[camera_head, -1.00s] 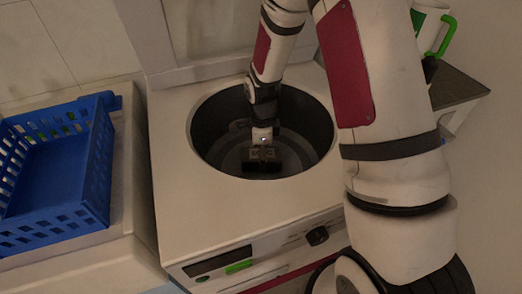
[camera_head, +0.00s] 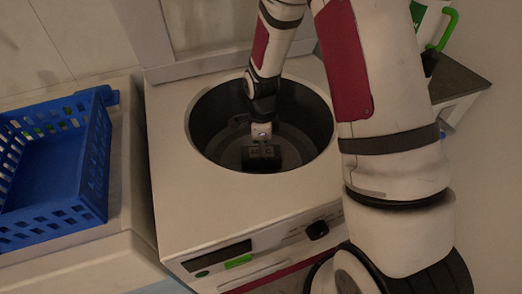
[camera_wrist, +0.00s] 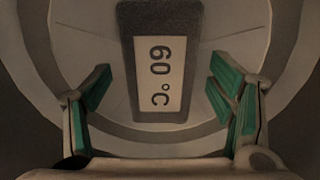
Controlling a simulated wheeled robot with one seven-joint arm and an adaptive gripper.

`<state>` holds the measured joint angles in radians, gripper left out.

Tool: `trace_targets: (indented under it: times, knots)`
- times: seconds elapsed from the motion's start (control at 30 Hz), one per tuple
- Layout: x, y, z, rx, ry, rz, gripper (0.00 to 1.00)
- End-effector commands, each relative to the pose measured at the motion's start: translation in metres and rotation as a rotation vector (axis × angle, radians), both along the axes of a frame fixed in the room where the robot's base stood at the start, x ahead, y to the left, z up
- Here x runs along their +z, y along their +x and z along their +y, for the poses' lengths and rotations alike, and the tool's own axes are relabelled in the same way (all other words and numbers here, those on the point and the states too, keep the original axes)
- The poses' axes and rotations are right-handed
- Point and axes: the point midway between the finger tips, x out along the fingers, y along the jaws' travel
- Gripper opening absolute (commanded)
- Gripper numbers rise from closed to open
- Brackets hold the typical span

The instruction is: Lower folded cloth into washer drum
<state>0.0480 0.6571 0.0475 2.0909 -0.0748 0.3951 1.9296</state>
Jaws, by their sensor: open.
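A dark grey rectangular piece with a pale "60 °C" label, taken as the folded cloth (camera_wrist: 127,75), lies inside the washer drum (camera_head: 208,130). It shows in the wrist view between my fingers, with gaps on both sides. My gripper (camera_wrist: 158,90) is open, its green-padded fingers spread left and right of the piece. In the head view my gripper (camera_head: 262,150) points down into the round drum opening, near the drum's middle. There the piece and my fingers merge into one dark shape, so exact contact cannot be told.
A blue plastic basket (camera_head: 52,222) stands on the counter to the left. The washer's pale top (camera_head: 235,190) is clear around the opening, and its front panel has a dark knob (camera_head: 317,230). A green-handled item (camera_head: 446,30) stands on a shelf at upper right.

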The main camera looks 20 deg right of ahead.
Motion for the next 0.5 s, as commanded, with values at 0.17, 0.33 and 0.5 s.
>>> trace_targets:
  times: [0.17, 0.33, 0.5]
  knots:
    - [0.026, 0.002, 0.000, 0.000, -0.001, -0.006, 0.76]
    - [0.061, 0.001, 0.000, 0.001, 0.000, -0.006, 0.76]
    - [0.092, 0.001, 0.000, 0.001, 0.000, -0.005, 0.76]
